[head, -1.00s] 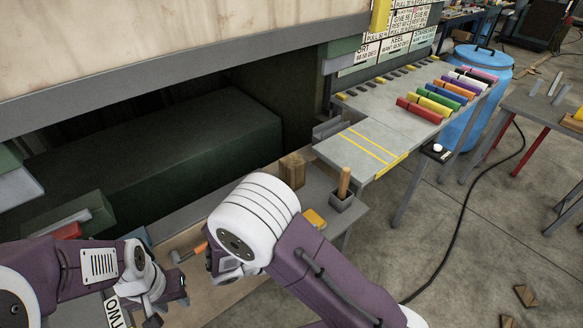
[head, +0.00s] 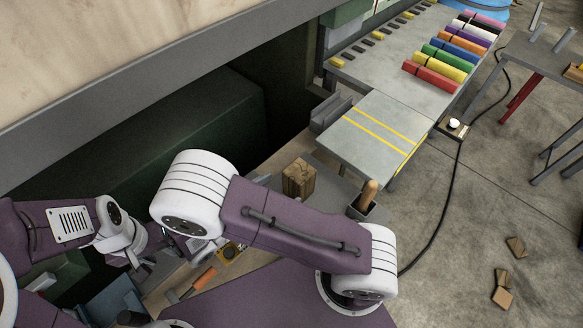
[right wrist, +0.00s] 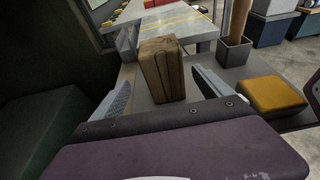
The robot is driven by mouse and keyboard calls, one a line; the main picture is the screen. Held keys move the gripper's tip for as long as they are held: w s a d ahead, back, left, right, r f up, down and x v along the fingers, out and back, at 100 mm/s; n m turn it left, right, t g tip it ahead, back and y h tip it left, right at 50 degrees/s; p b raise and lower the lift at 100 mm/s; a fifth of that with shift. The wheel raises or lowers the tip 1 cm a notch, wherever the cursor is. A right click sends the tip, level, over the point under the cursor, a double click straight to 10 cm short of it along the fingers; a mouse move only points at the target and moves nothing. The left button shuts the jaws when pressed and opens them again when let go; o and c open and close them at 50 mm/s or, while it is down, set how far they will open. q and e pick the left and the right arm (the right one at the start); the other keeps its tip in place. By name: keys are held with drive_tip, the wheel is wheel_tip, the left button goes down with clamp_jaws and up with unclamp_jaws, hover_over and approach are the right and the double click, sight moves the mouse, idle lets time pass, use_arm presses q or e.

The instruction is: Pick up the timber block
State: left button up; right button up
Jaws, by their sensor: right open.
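The timber block (head: 299,178) is brown and stands upright on the bench, just beyond my right arm in the head view. In the right wrist view the block (right wrist: 160,62) stands ahead, between the lines of the two fingers. My right gripper (right wrist: 162,78) is open and empty, with a finger on either side and gaps to the block.
A grey pot (right wrist: 234,53) with a wooden handle and a yellow block (right wrist: 272,94) stand right of the timber block. A grey table (head: 372,135) with yellow stripes lies beyond. An orange-handled tool (head: 197,284) lies lower left. A dark green hull wall (right wrist: 40,130) is at left.

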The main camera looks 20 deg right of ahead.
sight(292, 186)
drive_tip(key=d, duration=0.3)
drive_tip(key=shift+s+d+f+p, duration=0.1)
drive_tip(key=shift+s+f+p, duration=0.05)
drive_tip(key=shift+f+p, duration=0.15)
drive_tip(key=shift+w+d+f, duration=0.1)
drive_tip(key=shift+w, duration=0.2)
drive_tip(key=p+x, duration=0.1)
drive_tip(key=x, duration=0.3)
drive_tip(key=shift+w+d+f, duration=0.15)
drive_tip(key=shift+w, duration=0.1)
drive_tip(key=shift+w+d+f, duration=0.15)
drive_tip(key=shift+d+f, duration=0.05)
drive_tip(key=shift+d, duration=0.05)
drive_tip(key=shift+a, duration=0.1)
drive_tip(key=c, duration=0.5)
use_arm(q)
drive_tip(key=shift+s+r, duration=0.25)
drive_tip(key=shift+r, duration=0.3)
drive_tip(key=shift+s+r, duration=0.25)
drive_tip(key=shift+r, duration=0.25)
use_arm(e)
drive_tip(key=c, duration=1.4)
use_arm(q)
drive_tip(key=shift+r, duration=0.1)
use_arm(e)
drive_tip(key=shift+r, duration=0.15)
